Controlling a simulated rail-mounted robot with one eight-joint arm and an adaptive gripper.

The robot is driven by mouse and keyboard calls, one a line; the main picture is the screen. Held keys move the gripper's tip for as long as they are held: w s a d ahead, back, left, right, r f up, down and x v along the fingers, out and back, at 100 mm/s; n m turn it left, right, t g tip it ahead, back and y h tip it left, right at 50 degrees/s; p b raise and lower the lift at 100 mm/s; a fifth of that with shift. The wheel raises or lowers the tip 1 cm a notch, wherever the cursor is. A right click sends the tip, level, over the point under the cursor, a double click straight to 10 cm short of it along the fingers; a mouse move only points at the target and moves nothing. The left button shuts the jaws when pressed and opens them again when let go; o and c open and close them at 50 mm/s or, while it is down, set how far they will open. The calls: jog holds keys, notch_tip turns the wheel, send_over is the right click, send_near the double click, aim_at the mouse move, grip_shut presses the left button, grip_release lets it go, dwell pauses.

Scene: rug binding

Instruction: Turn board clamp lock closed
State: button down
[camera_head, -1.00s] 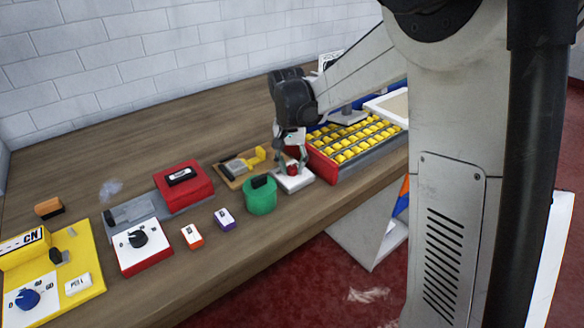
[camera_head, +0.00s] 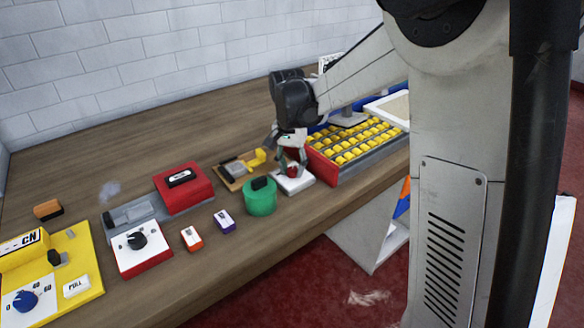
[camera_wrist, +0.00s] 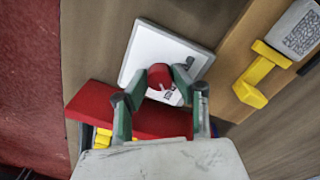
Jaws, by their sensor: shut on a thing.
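The clamp lock is a red round knob (camera_wrist: 160,77) on a white square plate (camera_wrist: 148,45). In the head view the white plate (camera_head: 297,187) lies on the bench, with the red knob (camera_head: 293,171) on top. My gripper (camera_head: 291,165) points down over the plate. In the wrist view my gripper (camera_wrist: 164,82) has its green-grey fingers on both sides of the red knob, shut on it. A white label with dark marks shows beside the knob; its text is too small to read. The far side of the knob is partly hidden by the fingers in the head view.
A red-walled tray of yellow rollers (camera_head: 359,140) stands close right of the plate. A wooden board with a yellow bracket (camera_head: 240,165) is behind left, and a green round container (camera_head: 261,200) is left. Red and yellow control boxes stand further left. The bench's front edge is near.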

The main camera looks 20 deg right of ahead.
aim_at(290, 169)
jog(key=c, duration=1.4)
grip_release()
jog(key=shift+c, duration=0.2)
notch_tip(290, 169, up, 12)
jog(key=shift+w+a, duration=0.15)
jog(key=shift+a, duration=0.05)
jog(key=s+r+n+t, duration=0.3)
jog(key=s+t, duration=0.1)
jog(key=s, duration=1)
jog(key=s+f+n+t, duration=0.3)
jog(key=s+f+n, duration=0.1)
jog(key=s, duration=0.9)
jog(key=shift+d+f, duration=0.3)
jog(key=shift+f, duration=0.25)
